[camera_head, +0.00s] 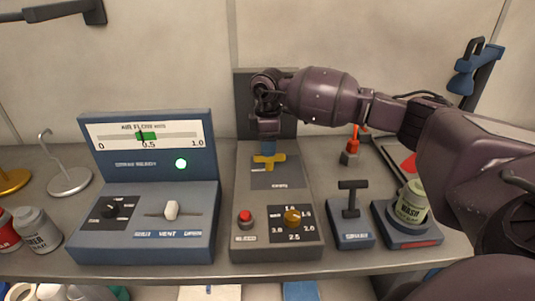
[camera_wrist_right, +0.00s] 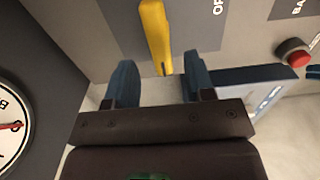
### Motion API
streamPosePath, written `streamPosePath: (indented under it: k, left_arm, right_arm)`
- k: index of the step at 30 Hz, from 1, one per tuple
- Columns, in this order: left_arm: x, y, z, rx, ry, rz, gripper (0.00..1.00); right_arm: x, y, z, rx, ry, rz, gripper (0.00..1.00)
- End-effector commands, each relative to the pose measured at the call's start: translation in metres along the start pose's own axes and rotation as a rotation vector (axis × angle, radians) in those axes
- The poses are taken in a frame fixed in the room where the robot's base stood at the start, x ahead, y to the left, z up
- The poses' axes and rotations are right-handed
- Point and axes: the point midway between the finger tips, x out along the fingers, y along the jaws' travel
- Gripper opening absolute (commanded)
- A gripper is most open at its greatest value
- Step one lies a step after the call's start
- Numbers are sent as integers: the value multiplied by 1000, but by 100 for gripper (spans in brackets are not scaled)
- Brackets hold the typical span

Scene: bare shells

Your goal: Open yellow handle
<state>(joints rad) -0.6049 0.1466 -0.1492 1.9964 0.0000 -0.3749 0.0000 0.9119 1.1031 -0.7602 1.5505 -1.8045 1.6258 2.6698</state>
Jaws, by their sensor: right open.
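In the right wrist view the yellow handle (camera_wrist_right: 157,35) shows as an upright bar. The blue fingertips of my right gripper (camera_wrist_right: 160,70) are apart, with the handle's lower end in line with the gap between them. Nothing is gripped. Whether the fingers touch the handle is unclear. My left gripper is not in view.
A blue console (camera_head: 150,225) with a gauge stands at left. The middle console carries a red button (camera_head: 246,217) and a yellow-brown knob (camera_head: 292,216). A black T-lever (camera_head: 352,197) and a labelled jar (camera_head: 411,202) stand at right. Bottles (camera_head: 38,232) sit at far left.

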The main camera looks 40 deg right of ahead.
Motion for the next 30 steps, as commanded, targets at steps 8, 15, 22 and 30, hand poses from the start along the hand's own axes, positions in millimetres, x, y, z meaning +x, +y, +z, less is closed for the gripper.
streamPosePath:
  k: [8, 15, 22, 30]
  left_arm:
    - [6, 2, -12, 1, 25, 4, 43]
    - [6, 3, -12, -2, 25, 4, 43]
    - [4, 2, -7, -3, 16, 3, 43]
    - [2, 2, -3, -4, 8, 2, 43]
  right_arm:
    - [30, 0, 0, -1, -1, -1, 49]
    - [34, 0, 0, -1, 0, 0, 49]
    - [34, 0, 0, -1, 0, 0, 35]
    - [33, 0, 0, -1, 0, 0, 0]
